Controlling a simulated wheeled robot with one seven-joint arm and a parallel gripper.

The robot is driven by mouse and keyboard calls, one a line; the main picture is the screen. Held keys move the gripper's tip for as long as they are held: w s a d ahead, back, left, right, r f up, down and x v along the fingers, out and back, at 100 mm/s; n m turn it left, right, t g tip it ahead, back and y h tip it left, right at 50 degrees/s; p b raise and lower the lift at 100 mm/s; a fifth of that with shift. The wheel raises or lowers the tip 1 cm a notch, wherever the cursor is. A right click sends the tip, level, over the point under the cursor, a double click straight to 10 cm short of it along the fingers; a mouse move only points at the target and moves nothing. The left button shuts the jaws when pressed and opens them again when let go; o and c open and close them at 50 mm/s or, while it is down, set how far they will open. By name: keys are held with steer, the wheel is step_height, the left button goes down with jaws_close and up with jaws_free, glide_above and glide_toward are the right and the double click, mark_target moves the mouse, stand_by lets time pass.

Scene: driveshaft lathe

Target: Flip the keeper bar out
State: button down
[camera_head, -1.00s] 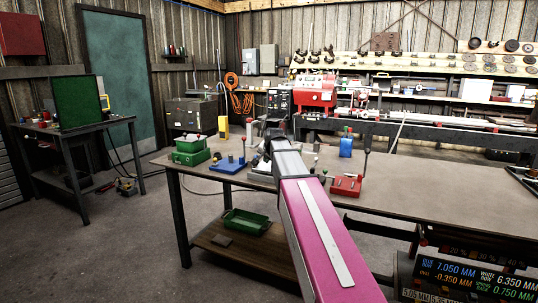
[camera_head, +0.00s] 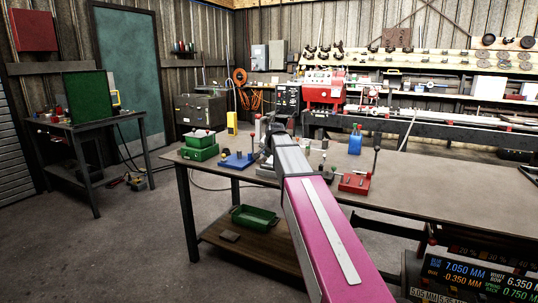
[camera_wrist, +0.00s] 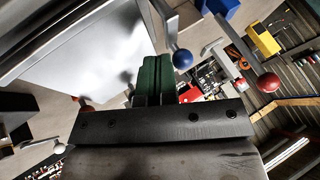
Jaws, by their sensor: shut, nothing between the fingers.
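In the wrist view my gripper (camera_wrist: 155,75) shows two green fingers pressed together, shut and empty, in front of a dark mounting bar. A blue ball-ended lever (camera_wrist: 182,58) stands close to the right of the fingertips. A red ball knob (camera_wrist: 268,83) is farther right and a white ball knob (camera_wrist: 58,148) is at lower left. A large pale grey block face (camera_wrist: 95,65) fills the upper left. I cannot tell which part is the keeper bar. In the head view my arm hides the gripper and most of the fixture behind it on the bench.
The bench (camera_head: 450,195) has free room at right. A blue-based fixture (camera_head: 237,160) and green boxes (camera_head: 200,148) stand left of my arm. A red fixture (camera_head: 355,183) with an upright lever and a blue container (camera_head: 355,143) stand right. A green tray (camera_head: 255,217) is on the lower shelf.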

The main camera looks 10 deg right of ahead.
steer(key=shift+w+n+y, duration=0.3)
steer(key=shift+n+y, duration=0.2)
steer(key=shift+n, duration=0.3)
steer(key=n+y, duration=0.1)
steer(key=w+n, duration=0.1)
steer(key=shift+n+g+y, duration=0.3)
steer(key=shift+g+y, duration=0.1)
steer(key=n, duration=0.1)
steer(key=w+n+g+y, duration=0.1)
steer(key=shift+a+n+y, duration=0.3)
steer(key=n+g+y, duration=0.1)
steer(key=n, duration=0.1)
steer(key=w+a+n+g+y, duration=0.1)
steer(key=n, duration=0.1)
steer(key=shift+a+n, duration=0.1)
steer(key=shift+n, duration=0.2)
steer(key=shift+w+a+n+g+y, duration=0.1)
steer(key=shift+a+n+g+y, duration=0.2)
steer(key=shift+n+g, duration=0.45)
steer(key=shift+a+n, duration=0.15)
steer(key=shift+n, duration=0.1)
steer(key=shift+s, duration=0.25)
